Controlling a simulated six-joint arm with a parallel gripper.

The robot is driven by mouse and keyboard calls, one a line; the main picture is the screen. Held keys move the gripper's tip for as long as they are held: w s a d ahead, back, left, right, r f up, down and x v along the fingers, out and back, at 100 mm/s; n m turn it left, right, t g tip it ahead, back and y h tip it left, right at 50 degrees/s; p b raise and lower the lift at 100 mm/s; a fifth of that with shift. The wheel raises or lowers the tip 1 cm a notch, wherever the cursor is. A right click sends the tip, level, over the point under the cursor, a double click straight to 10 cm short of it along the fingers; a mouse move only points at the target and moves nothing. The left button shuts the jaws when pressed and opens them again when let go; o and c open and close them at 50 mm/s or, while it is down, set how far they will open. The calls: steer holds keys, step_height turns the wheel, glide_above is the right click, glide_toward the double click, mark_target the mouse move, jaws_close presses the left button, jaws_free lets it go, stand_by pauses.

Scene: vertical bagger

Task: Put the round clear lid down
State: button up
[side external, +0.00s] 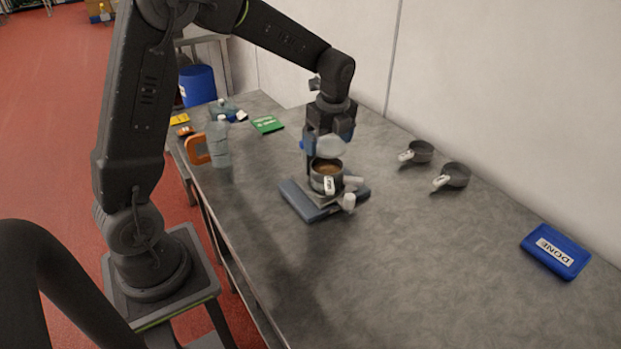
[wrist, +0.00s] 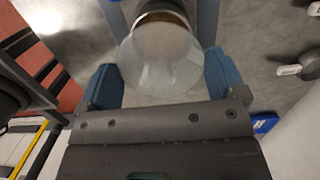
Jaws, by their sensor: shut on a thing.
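My gripper (wrist: 161,82) is shut on the round clear lid (wrist: 160,62), which sits between its two blue fingertips in the wrist view. In the side view the lid (side external: 330,147) shows as a pale disc above a metal pan (side external: 322,184) with brown contents. The pan stands on a grey scale-like base (side external: 297,200). In the wrist view the pan is partly hidden behind the lid. Whether the lid touches the pan, I cannot tell.
Two empty measuring pans (side external: 421,151) and (side external: 456,174) stand to the right. A blue DONE tray (side external: 555,251) lies at the far right. A clear bottle (side external: 218,142), an orange-handled item (side external: 196,150) and a green card (side external: 267,125) are at the left. The front right table (side external: 420,270) is clear.

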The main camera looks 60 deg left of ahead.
step_height(320, 180, up, 5)
steer(key=shift+f, duration=0.1)
steer(key=shift+s+d+r, duration=0.3)
steer(key=shift+s+d, duration=0.2)
steer(key=s+d, duration=0.6)
steer(key=s, duration=0.1)
glide_above(284, 254)
steer(key=f, duration=1.4)
steer(key=shift+d+f, duration=0.2)
steer(key=shift+f, duration=2.25)
